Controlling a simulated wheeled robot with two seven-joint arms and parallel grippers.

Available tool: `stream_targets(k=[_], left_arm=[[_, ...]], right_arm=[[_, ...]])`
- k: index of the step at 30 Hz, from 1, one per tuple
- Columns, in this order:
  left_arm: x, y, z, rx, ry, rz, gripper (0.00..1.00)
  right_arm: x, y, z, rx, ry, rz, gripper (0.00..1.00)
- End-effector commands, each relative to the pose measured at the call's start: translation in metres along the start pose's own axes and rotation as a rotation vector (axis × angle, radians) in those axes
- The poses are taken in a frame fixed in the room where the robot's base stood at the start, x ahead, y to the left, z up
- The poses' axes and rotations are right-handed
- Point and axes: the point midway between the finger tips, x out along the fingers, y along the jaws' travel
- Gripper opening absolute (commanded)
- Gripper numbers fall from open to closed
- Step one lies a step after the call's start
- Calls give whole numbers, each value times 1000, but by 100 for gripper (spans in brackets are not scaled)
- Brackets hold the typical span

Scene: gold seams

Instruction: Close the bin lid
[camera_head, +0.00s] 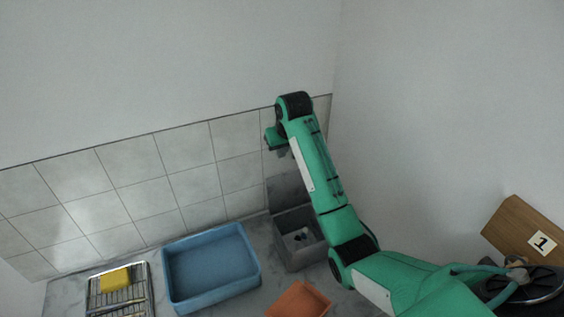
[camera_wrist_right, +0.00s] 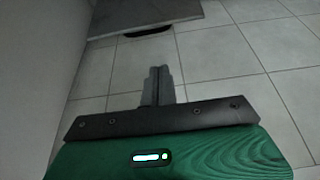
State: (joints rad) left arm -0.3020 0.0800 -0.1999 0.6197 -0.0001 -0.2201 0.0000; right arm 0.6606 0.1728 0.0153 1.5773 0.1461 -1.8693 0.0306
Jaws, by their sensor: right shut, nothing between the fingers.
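The grey bin (camera_head: 300,262) stands at the right end of the counter. Its lid (camera_head: 286,190) is open and stands up at the back of the bin, near the tiled wall. Small dark items show inside the bin. My right gripper (camera_head: 284,153) is above the lid, its fingers partly hidden by my arm. In the right wrist view the gripper (camera_wrist_right: 158,80) is shut and empty, in front of the tiles. A grey panel with a dark strip, likely the lid (camera_wrist_right: 145,15), is at the top, apart from the fingertips. My left gripper is not in view.
A blue tub (camera_head: 212,268) stands left of the bin, and an orange container (camera_head: 299,302) in front. A wire rack (camera_head: 119,289) with a yellow sponge (camera_head: 115,279) is at the far left. A wooden board marked 1 (camera_head: 520,229) is at the right.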

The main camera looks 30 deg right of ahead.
Motion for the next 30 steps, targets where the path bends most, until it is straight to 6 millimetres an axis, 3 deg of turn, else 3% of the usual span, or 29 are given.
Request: stream_targets(k=[4, 8, 21, 30], left_arm=[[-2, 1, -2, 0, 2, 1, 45], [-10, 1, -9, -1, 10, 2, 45], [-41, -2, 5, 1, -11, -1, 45], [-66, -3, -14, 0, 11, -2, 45]], right_arm=[[2, 1, -3, 2, -3, -2, 0], [16, 0, -3, 2, -6, -2, 0], [96, 0, -2, 2, -5, -2, 0], [78, 0, 21, 2, -1, -1, 0]])
